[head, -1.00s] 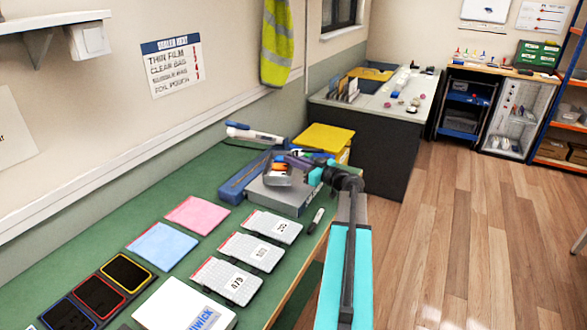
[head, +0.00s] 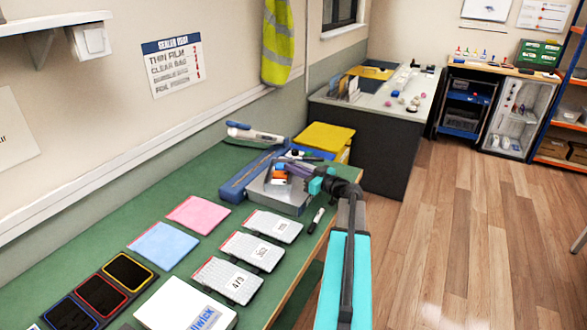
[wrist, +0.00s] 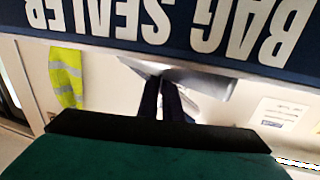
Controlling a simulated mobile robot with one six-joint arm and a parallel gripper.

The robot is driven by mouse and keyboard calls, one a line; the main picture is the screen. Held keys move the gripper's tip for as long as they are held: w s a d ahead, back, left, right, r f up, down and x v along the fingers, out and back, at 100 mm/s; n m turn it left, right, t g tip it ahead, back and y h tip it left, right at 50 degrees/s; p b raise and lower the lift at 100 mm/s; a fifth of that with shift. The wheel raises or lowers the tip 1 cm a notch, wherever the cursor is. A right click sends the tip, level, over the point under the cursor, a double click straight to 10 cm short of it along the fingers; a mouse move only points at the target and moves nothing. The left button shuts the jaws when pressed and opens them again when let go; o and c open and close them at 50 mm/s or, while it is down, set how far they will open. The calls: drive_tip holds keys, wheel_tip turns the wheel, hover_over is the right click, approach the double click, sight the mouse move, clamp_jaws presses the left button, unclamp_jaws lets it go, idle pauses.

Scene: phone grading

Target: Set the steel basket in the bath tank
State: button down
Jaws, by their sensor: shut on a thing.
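The grey steel bath tank (head: 292,206) stands near the far end of the green bench in the head view. My gripper (head: 287,168) is directly above the tank, reaching in from the right. It is shut on the steel basket, which is small and mostly hidden by the gripper and the tank. Orange and red bits show just under the fingers. I cannot tell whether the basket touches the tank floor. In the wrist view the two dark fingers (wrist: 162,98) are close together, with grey metal pieces (wrist: 205,82) behind them.
A blue bag sealer (head: 238,187) lies left of the tank, and a yellow-lidded box (head: 324,137) stands behind. The floor to the right is clear.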

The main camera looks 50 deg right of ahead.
drive_tip(key=c, duration=1.9)
unclamp_jaws()
drive_tip(key=shift+c, duration=0.2)
drive_tip(key=s+d+b, duration=0.1)
drive_tip(key=s+b, duration=0.1)
drive_tip(key=s, duration=1)
